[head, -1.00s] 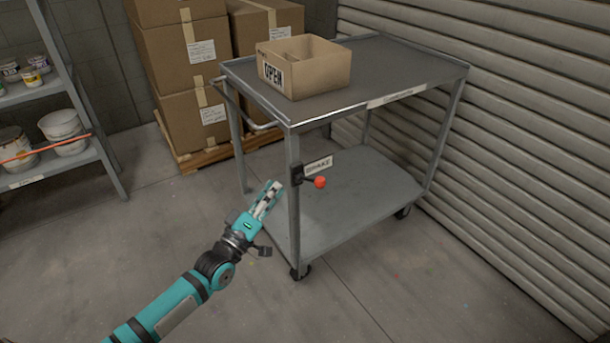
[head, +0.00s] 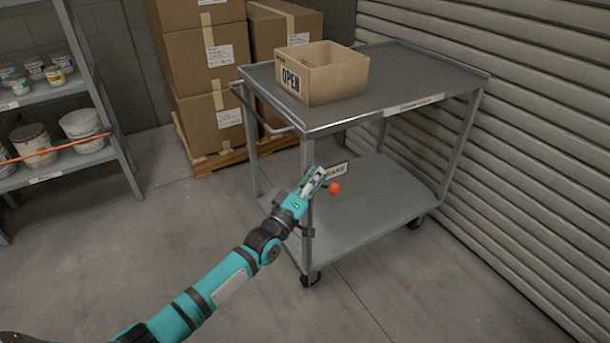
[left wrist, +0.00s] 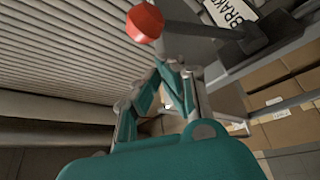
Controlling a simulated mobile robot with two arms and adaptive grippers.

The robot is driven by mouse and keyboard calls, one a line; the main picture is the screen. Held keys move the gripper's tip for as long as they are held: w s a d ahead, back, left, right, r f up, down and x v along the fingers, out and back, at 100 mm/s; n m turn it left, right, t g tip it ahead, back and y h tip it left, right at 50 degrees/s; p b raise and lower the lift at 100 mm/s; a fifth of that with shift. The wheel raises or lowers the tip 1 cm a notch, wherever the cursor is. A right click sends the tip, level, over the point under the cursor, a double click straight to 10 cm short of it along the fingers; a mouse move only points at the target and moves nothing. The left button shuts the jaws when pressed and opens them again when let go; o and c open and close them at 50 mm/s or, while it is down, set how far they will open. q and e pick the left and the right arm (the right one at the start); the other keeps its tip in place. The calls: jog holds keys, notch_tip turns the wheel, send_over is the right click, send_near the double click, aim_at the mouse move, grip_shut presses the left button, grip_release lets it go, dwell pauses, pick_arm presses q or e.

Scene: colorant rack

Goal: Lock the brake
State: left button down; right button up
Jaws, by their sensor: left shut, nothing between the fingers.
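The brake lever's red ball knob (head: 334,188) sticks out beside the cart's front corner post in the head view. In the left wrist view the red knob (left wrist: 144,23) is at the top, on a dark lever (left wrist: 215,38) beside the BRAKE label (left wrist: 236,14). My left gripper (head: 316,174) is shut and empty, in front of the post and just left of the knob. It hides the lever's mount and part of the label (head: 337,170) in the head view. I cannot tell whether the fingers touch the lever. My right gripper is not in view.
The grey cart (head: 420,70) carries an open cardboard box (head: 337,80) on its top shelf. Stacked cartons (head: 215,120) stand behind it, a shelf with tubs (head: 45,170) at left, and a ribbed shutter (head: 540,130) at right. The floor in front is clear.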

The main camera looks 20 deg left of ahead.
pick_arm(q)
jog(key=shift+s+d+f, duration=0.3)
jog(key=shift+d, duration=0.15)
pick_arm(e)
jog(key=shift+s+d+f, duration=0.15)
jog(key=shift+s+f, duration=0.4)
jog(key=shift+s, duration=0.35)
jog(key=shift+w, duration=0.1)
